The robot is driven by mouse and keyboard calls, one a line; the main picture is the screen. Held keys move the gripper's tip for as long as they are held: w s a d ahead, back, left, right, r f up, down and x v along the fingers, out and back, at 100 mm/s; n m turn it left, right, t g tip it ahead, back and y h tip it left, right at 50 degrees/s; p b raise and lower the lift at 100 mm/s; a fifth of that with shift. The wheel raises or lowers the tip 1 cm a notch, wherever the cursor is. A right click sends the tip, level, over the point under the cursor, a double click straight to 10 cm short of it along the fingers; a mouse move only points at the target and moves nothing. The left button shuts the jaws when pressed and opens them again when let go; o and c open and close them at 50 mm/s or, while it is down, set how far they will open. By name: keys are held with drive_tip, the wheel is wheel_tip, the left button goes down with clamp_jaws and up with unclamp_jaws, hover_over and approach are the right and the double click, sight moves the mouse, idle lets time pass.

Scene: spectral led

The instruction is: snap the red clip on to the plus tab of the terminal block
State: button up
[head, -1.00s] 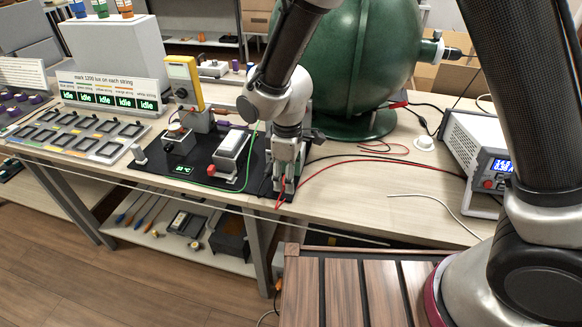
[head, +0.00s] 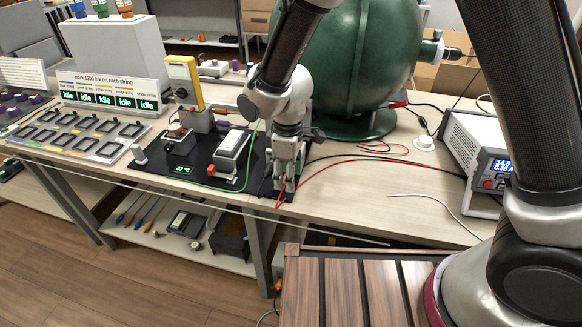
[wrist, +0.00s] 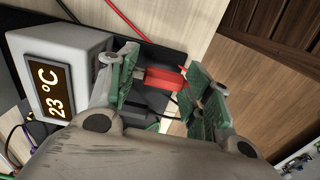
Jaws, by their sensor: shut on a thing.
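My gripper (wrist: 162,80) is shut on the red clip (wrist: 163,77), which lies crosswise between the two green-padded fingers in the wrist view. In the head view my gripper (head: 286,166) points down at the right end of the black mat, with a red lead running from its tips. A dark block-like shape (wrist: 152,100) shows just below the clip in the wrist view. It may be the terminal block, but the fingers cover much of it. I cannot make out the plus tab or whether the clip touches it.
A grey box with a 23 °C display (wrist: 55,85) stands close to the left finger. A white-topped device (head: 231,148) is left of my gripper. The green sphere (head: 350,60) stands behind, and a power supply (head: 474,150) is at the right. Red and black leads cross the table.

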drive_tip(key=shift+w, duration=0.35)
drive_tip(key=shift+s, duration=0.15)
drive_tip(key=shift+s, duration=0.45)
drive_tip(key=shift+w, duration=0.15)
idle(1.0)
drive_tip(key=shift+w+d, duration=0.1)
drive_tip(key=shift+w, duration=0.35)
drive_tip(key=shift+s, duration=0.15)
drive_tip(key=shift+s, duration=0.45)
